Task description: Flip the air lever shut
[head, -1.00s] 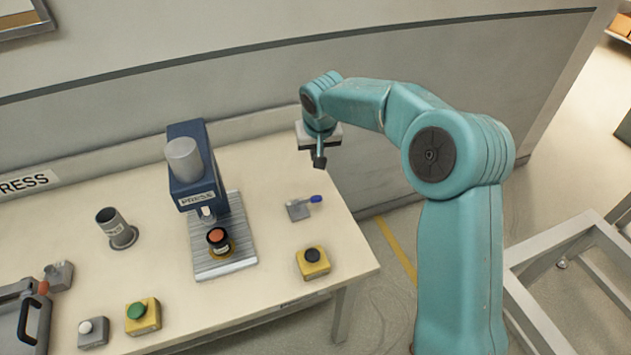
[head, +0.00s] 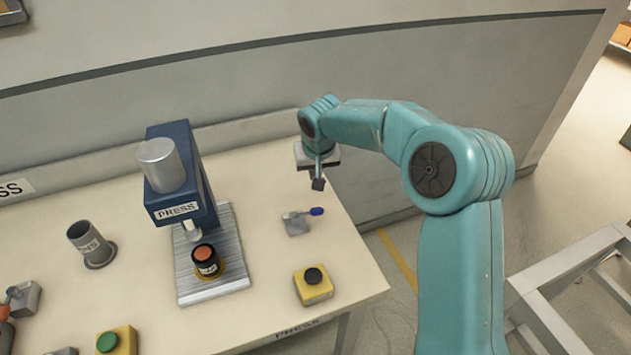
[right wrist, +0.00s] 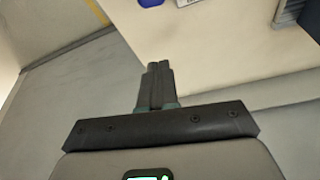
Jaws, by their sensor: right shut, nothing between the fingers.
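The air lever (head: 301,213) is a small grey valve block with a thin handle and a blue tip, on the right part of the table. The blue tip points to the right in the head view. A blue piece cut by the top edge of the right wrist view (right wrist: 150,2) looks like this tip. My right gripper (head: 318,184) is shut and empty, above and a little behind the lever, apart from it. Its closed fingers also show in the right wrist view (right wrist: 156,78). My left gripper is not in view.
A blue press (head: 180,185) stands left of the lever, with a red-topped black part (head: 206,260) on its plate. A yellow box with a black button (head: 313,285) sits in front of the lever. A grey cup (head: 92,245) stands at left. The table's right edge is close.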

